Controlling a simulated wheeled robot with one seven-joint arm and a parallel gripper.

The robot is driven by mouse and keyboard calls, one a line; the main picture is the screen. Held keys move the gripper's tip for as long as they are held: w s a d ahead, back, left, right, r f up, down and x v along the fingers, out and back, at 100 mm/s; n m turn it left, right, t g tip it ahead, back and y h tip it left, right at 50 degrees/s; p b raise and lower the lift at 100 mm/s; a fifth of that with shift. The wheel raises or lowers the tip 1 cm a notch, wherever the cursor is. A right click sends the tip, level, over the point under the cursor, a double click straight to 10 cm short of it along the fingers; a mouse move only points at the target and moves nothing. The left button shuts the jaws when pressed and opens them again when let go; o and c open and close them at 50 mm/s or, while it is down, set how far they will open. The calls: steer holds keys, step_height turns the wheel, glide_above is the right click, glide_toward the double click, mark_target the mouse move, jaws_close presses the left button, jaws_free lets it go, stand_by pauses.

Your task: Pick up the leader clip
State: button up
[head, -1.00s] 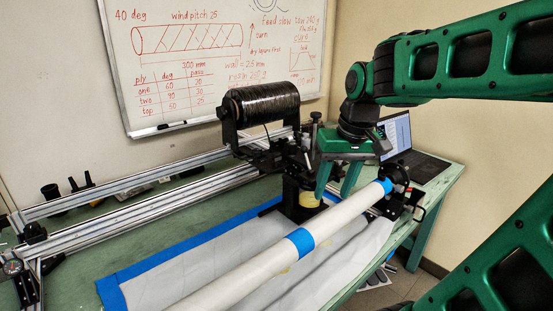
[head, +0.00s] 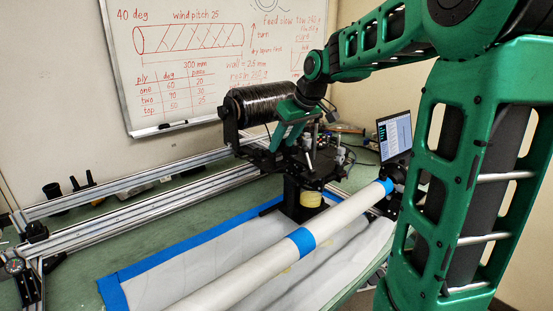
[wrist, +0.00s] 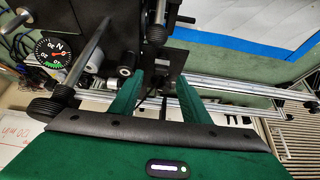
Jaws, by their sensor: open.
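My gripper (head: 281,144) is open at the winding carriage, just right of and in front of the black tow spool (head: 262,102) in the head view. In the wrist view its two green fingers (wrist: 162,80) point away from the camera, spread apart. A dark plate and a thin dark strand show near and between the fingertips, and nothing is visibly gripped. I cannot make out the leader clip for certain; it may be among these dark parts or hidden by the gripper.
The black carriage (head: 305,165) stands close around the gripper, with a round dial (wrist: 53,53) beside it. A white mandrel (head: 265,262) with blue bands crosses in front. Aluminium rails (head: 130,188) run behind it. A laptop (head: 394,135) stands at the right.

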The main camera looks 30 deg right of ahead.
mark_target(277, 152)
steer(key=shift+x, duration=2.95)
jaws_close()
